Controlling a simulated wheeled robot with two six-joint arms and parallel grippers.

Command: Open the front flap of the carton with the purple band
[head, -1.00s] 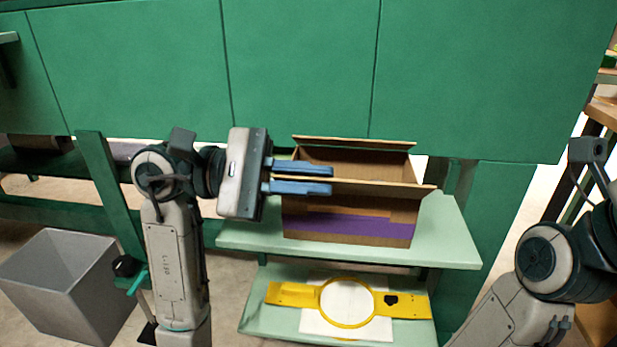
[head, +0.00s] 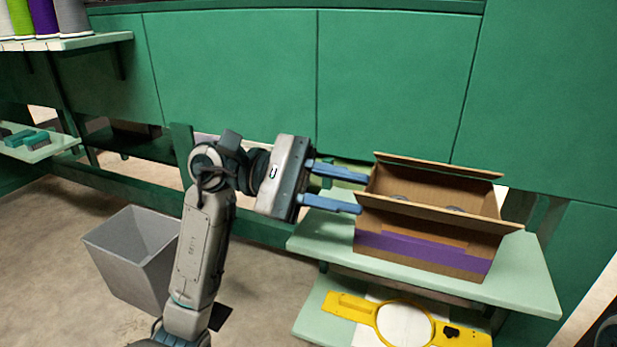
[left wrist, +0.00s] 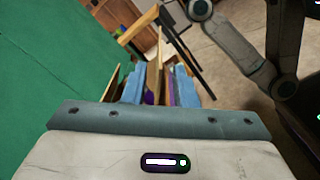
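The cardboard carton has a purple band (head: 420,253) across its front and stands on a pale green shelf. Its front flap (head: 450,216) shows as a narrow strip along the front top edge, clear of the opening; its exact tilt is hard to tell. The back flap (head: 438,166) stands along the rear edge. My left gripper (head: 363,193) is open and empty at the carton's left end, its blue fingertips close to the flap's left end; contact cannot be told. In the left wrist view, cardboard edges (left wrist: 159,55) show beyond and between the fingers. My right gripper is out of view.
The pale green shelf (head: 530,275) has free room right of the carton. A yellow hoop frame (head: 350,308) lies on the lower shelf. A grey bin (head: 130,262) stands on the floor at left. Green panels rise behind the carton. Grey round items (head: 400,197) are inside it.

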